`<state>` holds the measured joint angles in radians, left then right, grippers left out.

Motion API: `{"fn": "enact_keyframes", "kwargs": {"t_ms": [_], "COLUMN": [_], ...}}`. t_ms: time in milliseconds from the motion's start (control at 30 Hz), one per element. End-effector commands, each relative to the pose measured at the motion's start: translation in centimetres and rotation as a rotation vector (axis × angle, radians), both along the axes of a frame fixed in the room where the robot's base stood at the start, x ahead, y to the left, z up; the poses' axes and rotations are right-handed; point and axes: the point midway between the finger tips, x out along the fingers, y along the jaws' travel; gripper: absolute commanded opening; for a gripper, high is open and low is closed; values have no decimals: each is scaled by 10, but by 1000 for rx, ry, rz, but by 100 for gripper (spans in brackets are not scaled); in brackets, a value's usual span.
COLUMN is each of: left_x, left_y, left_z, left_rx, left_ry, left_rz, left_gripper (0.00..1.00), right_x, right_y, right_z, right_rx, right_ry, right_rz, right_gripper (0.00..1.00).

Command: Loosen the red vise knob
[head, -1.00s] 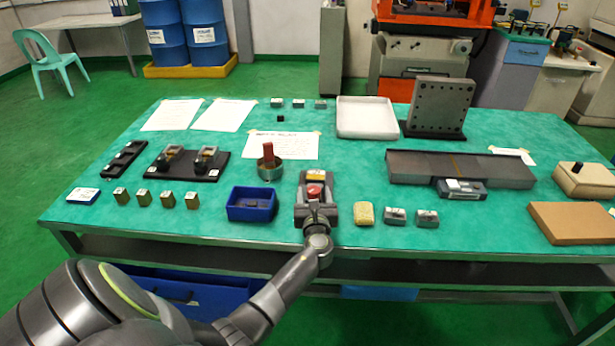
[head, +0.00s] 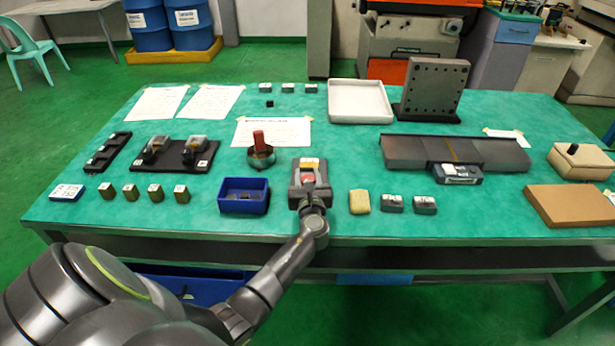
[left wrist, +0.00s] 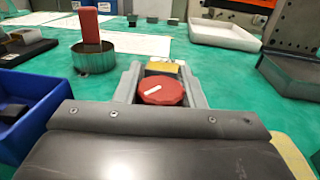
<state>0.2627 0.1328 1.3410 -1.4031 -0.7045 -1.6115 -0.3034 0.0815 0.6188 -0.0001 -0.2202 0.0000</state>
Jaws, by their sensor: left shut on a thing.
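The red vise knob (head: 308,179) is on the small grey vise (head: 298,170) near the table's front edge. In the left wrist view the round knob (left wrist: 163,91) carries a white mark on its top and faces me. A brass-coloured block (left wrist: 162,67) lies behind the knob in the vise. My left gripper (head: 309,185) is at the knob, shut on it. Its fingertips are mostly hidden behind the gripper body in the wrist view. My right gripper is not in view.
A blue bin (head: 244,207) stands left of the vise, with a metal cup (head: 261,158) holding a red-handled tool behind it. A yellowish block (head: 360,202) and two grey blocks are to the right. The green table (head: 330,140) has bare room behind the vise.

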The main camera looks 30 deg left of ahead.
Motion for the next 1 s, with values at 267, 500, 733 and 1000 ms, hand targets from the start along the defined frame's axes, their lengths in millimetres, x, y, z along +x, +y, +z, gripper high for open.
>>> {"fn": "enact_keyframes", "kwargs": {"t_ms": [267,500,733,1000], "left_x": [0,-1,-3,-7], "left_y": [0,1,3,5], "left_z": [-1,-2,-3,-3], "left_rx": [-1,-1,0,-2], "left_ry": [1,0,0,0], "left_rz": [34,166,349,538], "left_gripper": [13,13,13,13], "right_x": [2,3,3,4], "right_y": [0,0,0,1], "right_z": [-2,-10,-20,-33], "right_rx": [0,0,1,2], "right_ry": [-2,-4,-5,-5], "right_rz": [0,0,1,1], "right_gripper": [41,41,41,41]}}
